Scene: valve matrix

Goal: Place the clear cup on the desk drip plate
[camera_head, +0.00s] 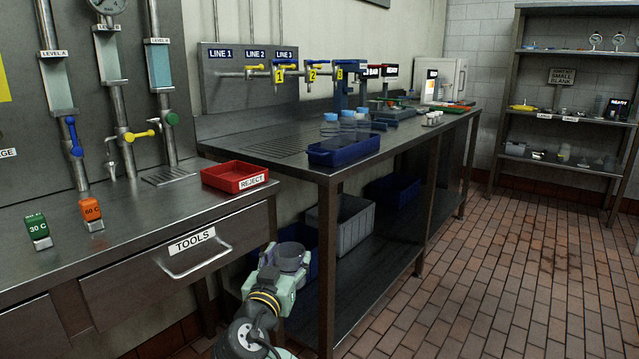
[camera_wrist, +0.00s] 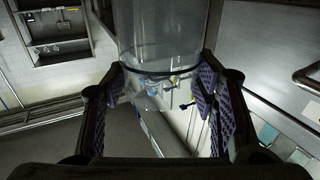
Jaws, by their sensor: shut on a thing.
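My gripper (camera_wrist: 163,82) is shut on the clear cup (camera_wrist: 165,35); its purple pads press on both sides of the transparent wall. In the head view my gripper (camera_head: 291,258) is low in front of the gap between the left desk and the long bench, right of the TOOLS drawer. The cup is hard to make out there. My gripper is well to the right of and lower than this plate.
A red REJECT tray (camera_head: 235,176) stands on the desk between the plate and my gripper. A yellow-handled valve (camera_head: 137,135) and green and orange blocks (camera_head: 91,212) are to the left. The long bench (camera_head: 330,172) holds a blue tray (camera_head: 343,150) near its front corner.

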